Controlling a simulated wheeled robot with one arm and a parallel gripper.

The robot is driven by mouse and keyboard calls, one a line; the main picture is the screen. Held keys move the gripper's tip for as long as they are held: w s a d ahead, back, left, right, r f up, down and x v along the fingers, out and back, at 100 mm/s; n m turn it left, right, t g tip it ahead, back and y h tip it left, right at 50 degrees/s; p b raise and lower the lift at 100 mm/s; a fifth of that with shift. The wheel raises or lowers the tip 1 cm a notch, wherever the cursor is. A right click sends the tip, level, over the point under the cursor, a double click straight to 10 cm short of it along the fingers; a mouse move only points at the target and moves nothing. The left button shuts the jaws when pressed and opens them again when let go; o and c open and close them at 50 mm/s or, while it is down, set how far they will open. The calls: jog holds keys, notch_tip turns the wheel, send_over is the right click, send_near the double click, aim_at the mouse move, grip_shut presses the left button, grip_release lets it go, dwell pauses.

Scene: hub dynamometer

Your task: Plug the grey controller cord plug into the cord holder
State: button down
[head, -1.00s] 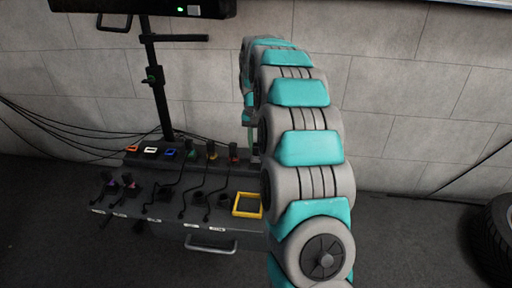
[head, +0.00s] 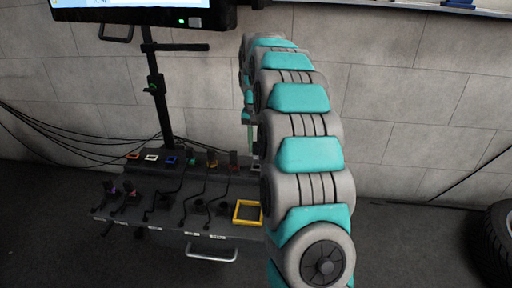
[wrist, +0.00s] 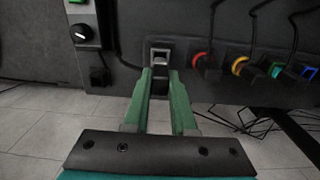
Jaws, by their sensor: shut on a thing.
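My gripper (wrist: 161,74) points at the bench in the wrist view, its two green fingers close together. They are shut on a small dark and grey piece, which I take to be the grey plug (wrist: 160,54); a light grey rim shows just beyond the fingertips. A black cord runs up to the left from there. I cannot tell whether the plug is seated in anything. In the head view my gripper (head: 250,138) is mostly hidden behind my arm, above the back right of the bench (head: 165,231). I cannot tell which part is the cord holder.
Plugs with red (wrist: 197,60), yellow (wrist: 239,65), green and blue rings stand in a row beside the gripper, with loose black cords. A black knob (wrist: 82,32) is at left. A yellow frame (head: 236,220) lies on the bench. A monitor (head: 140,14) hangs above.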

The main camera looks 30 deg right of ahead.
jog(key=shift+s, duration=0.1)
dwell(0.5)
jog(key=s+a+b, duration=0.2)
jog(key=s+a, duration=0.2)
jog(key=s, duration=0.2)
jog(key=shift+s+a, duration=0.25)
dwell(0.8)
jog(key=shift+s+d+b, duration=0.25)
jog(key=shift+s+d, duration=1)
jog(key=shift+d, duration=0.6)
jog(key=shift+s+d+b, duration=0.2)
jog(key=shift+s+d, duration=1)
jog(key=shift+d, duration=0.65)
jog(key=shift+s+d+b, duration=0.25)
jog(key=shift+s+d, duration=1)
jog(key=shift+d, duration=0.6)
jog(key=shift+r, duration=0.1)
jog(key=w+d+p, duration=0.6)
jog(key=w+d, duration=0.2)
jog(key=w, duration=0.5)
jog(key=shift+d, duration=0.3)
